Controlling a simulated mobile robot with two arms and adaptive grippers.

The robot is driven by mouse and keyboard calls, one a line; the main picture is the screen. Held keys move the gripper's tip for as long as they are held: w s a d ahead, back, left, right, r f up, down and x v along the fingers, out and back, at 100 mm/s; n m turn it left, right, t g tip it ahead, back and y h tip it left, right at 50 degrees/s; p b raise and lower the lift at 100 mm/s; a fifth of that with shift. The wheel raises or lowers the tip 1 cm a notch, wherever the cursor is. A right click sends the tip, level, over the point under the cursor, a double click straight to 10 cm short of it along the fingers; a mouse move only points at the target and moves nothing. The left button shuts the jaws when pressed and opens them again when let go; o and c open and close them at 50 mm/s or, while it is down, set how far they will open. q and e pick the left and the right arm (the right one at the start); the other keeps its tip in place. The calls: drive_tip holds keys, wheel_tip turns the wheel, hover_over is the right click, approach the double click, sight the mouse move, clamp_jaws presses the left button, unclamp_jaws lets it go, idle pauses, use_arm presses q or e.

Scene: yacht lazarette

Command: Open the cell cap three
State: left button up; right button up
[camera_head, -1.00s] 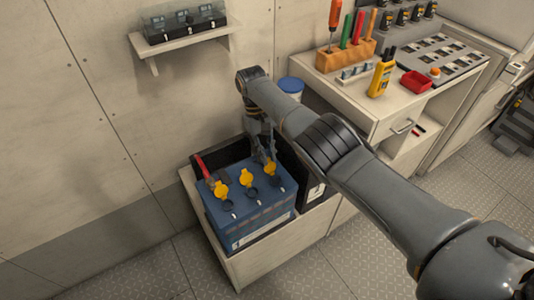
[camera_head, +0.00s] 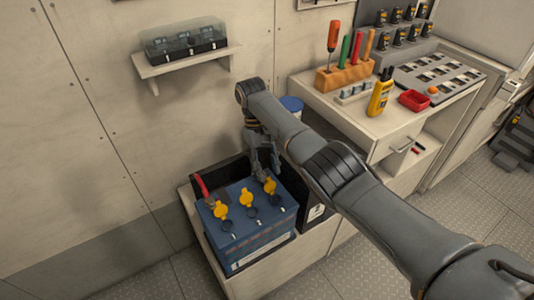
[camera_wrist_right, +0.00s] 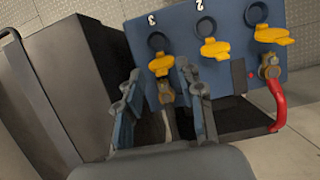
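The blue battery (camera_head: 245,238) sits in an open box. On its top are three yellow caps, each tipped up beside a dark round opening. Cap three (camera_wrist_right: 162,65) is beside the printed 3 in the right wrist view and is the rightmost cap in the head view (camera_head: 270,186). It stands up from its opening (camera_wrist_right: 158,42). My right gripper (camera_wrist_right: 159,74) is open, its fingers on either side of cap three's near end. I cannot tell whether they touch it. A metal terminal (camera_wrist_right: 170,118) shows between the fingers. My left gripper is out of view.
Cap two (camera_wrist_right: 212,50) and cap one (camera_wrist_right: 272,35) are beside cap three. A red cable (camera_wrist_right: 277,103) rises at the battery's corner. A counter (camera_head: 360,112) with tools stands to the right, and a wall shelf (camera_head: 185,63) hangs above left.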

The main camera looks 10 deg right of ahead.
wheel_tip(320, 180, up, 7)
idle(0.5)
idle(0.3)
drive_tip(key=shift+f, duration=0.1)
